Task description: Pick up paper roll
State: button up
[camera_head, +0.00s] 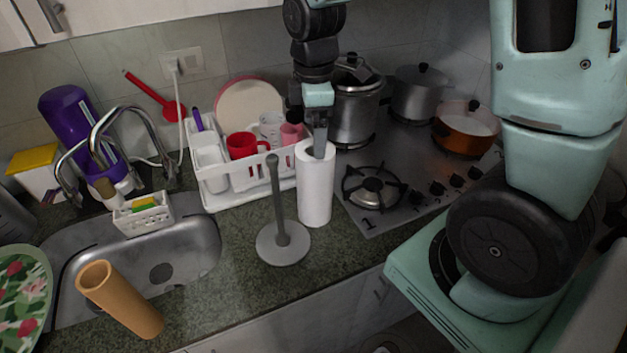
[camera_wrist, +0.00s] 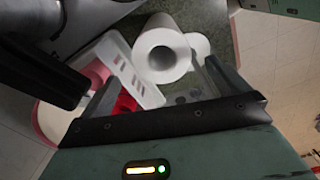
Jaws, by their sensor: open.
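The white paper roll (camera_head: 315,190) stands upright on the dark counter, just right of a grey holder with a round base (camera_head: 283,245) and a bare upright rod. My gripper (camera_head: 319,142) points down at the top of the roll, and a finger overlaps the roll's upper end in the head view. In the wrist view, the roll's open top end (camera_wrist: 160,54) shows ahead, between the lines of my open gripper's fingers (camera_wrist: 162,78). I cannot tell whether a finger touches the roll. Nothing is held.
A white dish rack (camera_head: 225,190) with red and pink cups stands close behind and left. The gas stove (camera_head: 400,200) with pots is to the right. A sink (camera_head: 190,255) and a tan cardboard tube (camera_head: 120,300) are to the left. The counter's front edge is near the holder.

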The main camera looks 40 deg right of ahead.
aim_at(315, 185)
notch_tip(315, 185, down, 7)
jog(key=p, duration=0.2)
jog(key=shift+s+a+r, duration=0.1)
jog(key=c, duration=1.4)
